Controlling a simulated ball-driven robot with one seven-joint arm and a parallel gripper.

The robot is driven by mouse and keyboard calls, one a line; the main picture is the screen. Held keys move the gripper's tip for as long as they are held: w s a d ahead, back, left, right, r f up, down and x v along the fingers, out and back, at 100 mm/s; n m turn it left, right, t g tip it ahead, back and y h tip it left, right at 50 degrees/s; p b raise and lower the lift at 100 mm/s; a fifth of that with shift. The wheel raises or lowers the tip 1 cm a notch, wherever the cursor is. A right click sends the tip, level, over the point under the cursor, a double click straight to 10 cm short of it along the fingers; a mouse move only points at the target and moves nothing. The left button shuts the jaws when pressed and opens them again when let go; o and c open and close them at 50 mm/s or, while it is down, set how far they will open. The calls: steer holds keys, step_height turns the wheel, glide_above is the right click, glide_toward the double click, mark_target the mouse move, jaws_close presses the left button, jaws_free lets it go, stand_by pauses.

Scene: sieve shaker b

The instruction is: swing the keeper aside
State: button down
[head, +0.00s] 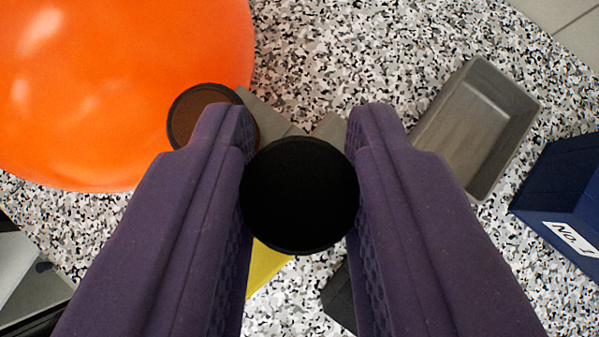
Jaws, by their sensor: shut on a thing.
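My gripper (299,148) has two purple fingers reaching up from the bottom of the head view. They are shut on a round black knob (299,197), one finger against each side. The knob hides most of what lies beneath it. Grey flat pieces (262,112) show just beyond the knob, and a yellow piece (266,264) shows below it. I cannot tell which of these parts is the keeper, or whether the knob belongs to it. A brown disc with a dark rim (195,112) is partly hidden behind the left finger.
A grey open tray (478,125) lies on the speckled surface (330,60) at the right. A dark blue bin labelled No. 1 (565,190) stands at the right edge. A dark block (340,297) shows beside the right finger. A grey, black-edged object (25,275) is at lower left.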

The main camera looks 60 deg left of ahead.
steer(key=shift+w+a+r+n+g+y+p, duration=0.1)
steer(key=shift+n+g+y+p, duration=0.1)
steer(key=shift+n+p, duration=0.15)
steer(key=shift+w+r+n+g+y+p, duration=0.1)
steer(key=shift+n+g+p, duration=0.15)
steer(key=shift+p, duration=0.2)
steer(key=shift+s+f, duration=0.1)
steer(key=shift+f, duration=0.05)
steer(key=c, duration=0.9)
jaws_free()
steer(key=shift+a+f, duration=0.1)
steer(key=shift+o, duration=0.2)
steer(key=v, duration=0.7)
steer(key=shift+d+r, duration=0.25)
steer(key=shift+d, duration=0.1)
